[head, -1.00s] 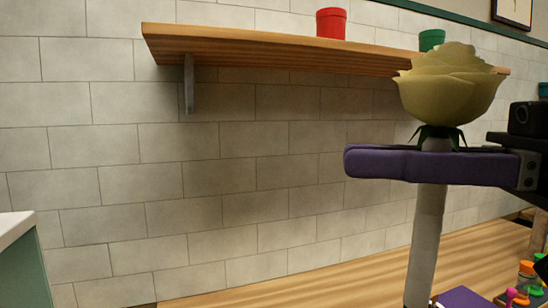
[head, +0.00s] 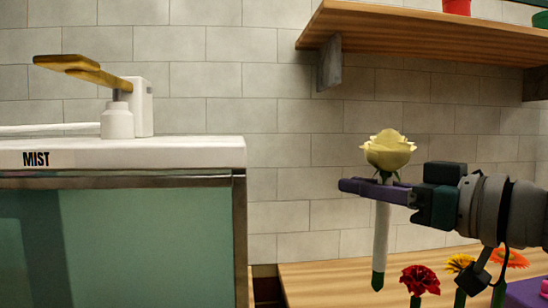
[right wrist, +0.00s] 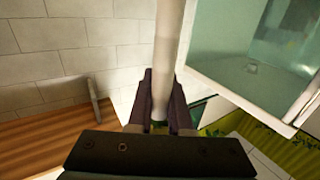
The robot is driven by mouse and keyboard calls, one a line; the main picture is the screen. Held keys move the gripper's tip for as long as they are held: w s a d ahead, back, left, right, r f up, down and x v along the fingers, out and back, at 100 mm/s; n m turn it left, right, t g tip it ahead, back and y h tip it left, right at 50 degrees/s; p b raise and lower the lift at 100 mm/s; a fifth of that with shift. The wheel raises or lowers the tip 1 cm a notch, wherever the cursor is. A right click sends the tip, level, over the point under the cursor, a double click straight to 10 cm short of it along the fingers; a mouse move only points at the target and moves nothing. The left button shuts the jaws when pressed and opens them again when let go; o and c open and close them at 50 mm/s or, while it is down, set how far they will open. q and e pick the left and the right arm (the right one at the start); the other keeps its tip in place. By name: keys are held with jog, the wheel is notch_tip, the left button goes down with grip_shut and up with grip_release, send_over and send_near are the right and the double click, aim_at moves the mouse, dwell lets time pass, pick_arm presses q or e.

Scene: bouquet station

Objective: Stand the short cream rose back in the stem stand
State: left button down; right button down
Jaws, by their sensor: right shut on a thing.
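My right gripper (head: 376,187) comes in from the right with purple fingers shut on the cream rose (head: 388,152) just under its bloom. The rose hangs nearly upright, bloom on top, its pale stem (head: 381,235) ending in a dark green tip in the air. In the right wrist view the pale stem (right wrist: 168,40) runs up from between the fingers (right wrist: 160,100). I cannot make out the stem stand. My left gripper is not in view.
A white-topped cabinet marked MIST (head: 120,150) with a glass front stands at the left. A red flower (head: 420,280), a yellow flower (head: 460,263) and an orange flower (head: 512,258) stand low at the right, by a wooden counter (head: 325,280). A wooden shelf (head: 430,35) is above.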

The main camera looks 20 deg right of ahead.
notch_tip(320, 180, down, 14)
jog(key=w+m+h+b, duration=0.1)
jog(key=w+h+b, duration=0.1)
jog(key=b, duration=0.4)
jog(key=shift+w+d+r+m+t+h+b, duration=0.15)
jog(key=shift+w+d+m+t+h+b, duration=0.2)
jog(key=shift+w+d+m+h, duration=0.1)
jog(key=shift+s+f, duration=0.1)
jog(key=shift+f, duration=0.4)
dwell(0.8)
